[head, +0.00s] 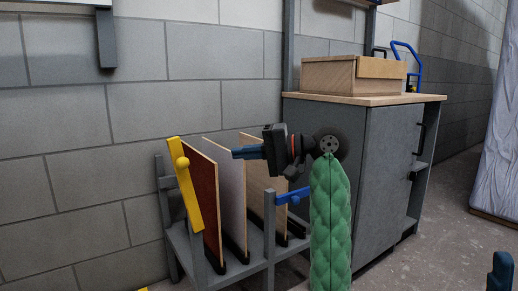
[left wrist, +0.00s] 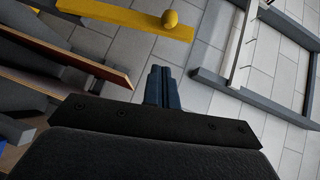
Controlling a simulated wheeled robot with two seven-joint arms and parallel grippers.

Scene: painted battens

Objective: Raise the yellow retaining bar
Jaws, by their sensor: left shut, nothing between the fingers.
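The yellow retaining bar (head: 190,190) stands steeply at the left end of a grey rack (head: 258,262), its top leaning left. A round yellow knob (head: 182,162) sits on its upper part. In the left wrist view the bar (left wrist: 120,17) and its knob (left wrist: 169,19) show at the top, beyond my fingertips. My left gripper (head: 234,153) is shut and empty, over the rack's panels and to the right of the bar, apart from it. It also shows in the left wrist view (left wrist: 160,72). What looks like my right fingertips (head: 501,270) shows at the lower right edge.
A dark red panel (head: 197,190), a pale panel (head: 226,180) and a tan-edged panel (head: 255,200) stand in the rack. A blue bar (head: 293,196) is at its right. A grey cabinet (head: 378,180) carries a wooden box (head: 330,76). A block wall is behind.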

